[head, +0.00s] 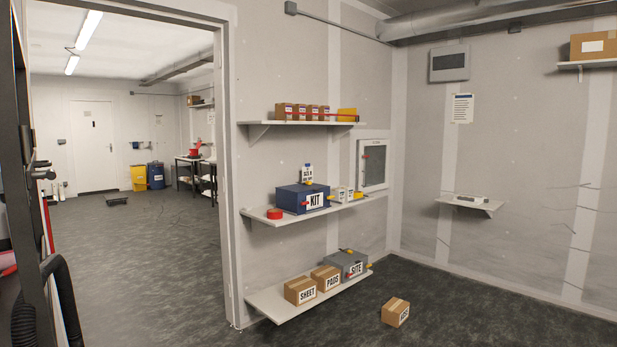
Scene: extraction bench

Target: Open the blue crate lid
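A blue box with a white KIT label (288,196) sits on the middle wall shelf and is the only blue crate-like thing I can make out. Its top looks closed. Neither of my grippers is in view.
The middle shelf (263,218) also holds red tape (274,213) and small boxes. The lower shelf (283,308) holds cartons and a grey SITE box (343,263). A loose carton (394,312) lies on the floor. A doorway opens left; dark floor is mostly clear.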

